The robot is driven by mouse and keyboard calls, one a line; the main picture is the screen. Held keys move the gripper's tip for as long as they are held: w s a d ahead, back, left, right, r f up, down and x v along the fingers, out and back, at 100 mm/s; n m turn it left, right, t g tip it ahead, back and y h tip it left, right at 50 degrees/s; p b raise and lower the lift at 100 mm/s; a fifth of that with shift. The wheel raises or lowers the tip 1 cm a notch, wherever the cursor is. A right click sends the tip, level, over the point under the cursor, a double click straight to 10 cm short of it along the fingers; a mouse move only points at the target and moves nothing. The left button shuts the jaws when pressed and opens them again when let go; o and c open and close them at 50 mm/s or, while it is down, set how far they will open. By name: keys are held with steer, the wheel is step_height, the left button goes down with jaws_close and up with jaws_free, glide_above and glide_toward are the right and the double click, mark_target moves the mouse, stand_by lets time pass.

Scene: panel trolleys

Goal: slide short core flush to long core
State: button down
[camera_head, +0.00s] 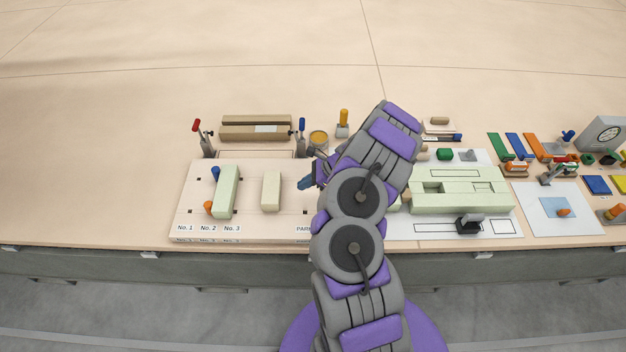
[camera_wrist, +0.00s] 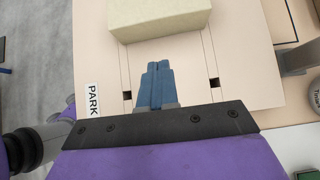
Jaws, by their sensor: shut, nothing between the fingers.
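The long core appears to be the pale green block (camera_head: 227,192) standing lengthwise on the left part of the cream board. The short core appears to be the shorter cream block (camera_head: 271,191) to its right, with a clear gap between the two. My gripper (camera_head: 304,184) is right of the short core, low over the board, and shut with nothing in it. In the wrist view, the blue fingertips (camera_wrist: 157,66) are together and point at the side of the cream block (camera_wrist: 160,18), a little short of it. The long core is not visible there.
The board (camera_head: 188,213) carries No. 1, No. 2, No. 3 and PARK labels. A blue knob (camera_head: 215,173) and an orange knob (camera_head: 209,207) are by the long core. Red-handled (camera_head: 197,126) and blue-handled (camera_head: 301,125) clamps stand behind. A pale green fixture (camera_head: 460,203) is at right.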

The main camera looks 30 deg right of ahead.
mark_target(272, 191)
steer(key=w+a, duration=0.1)
steer(key=a, duration=0.2)
steer(key=w+a+f+b, duration=0.1)
steer(key=shift+w+a+f, duration=0.1)
steer(key=shift+w+a, duration=0.4)
steer(key=shift+a, duration=0.1)
steer(key=shift+d, duration=0.3)
steer(key=w+a, duration=0.2)
steer(key=a, duration=0.1)
steer(key=w+a, duration=0.2)
steer(key=a, duration=0.1)
steer(key=w+a, duration=0.2)
steer(key=a, duration=0.1)
steer(key=shift+a, duration=0.3)
steer(key=shift+d, duration=0.2)
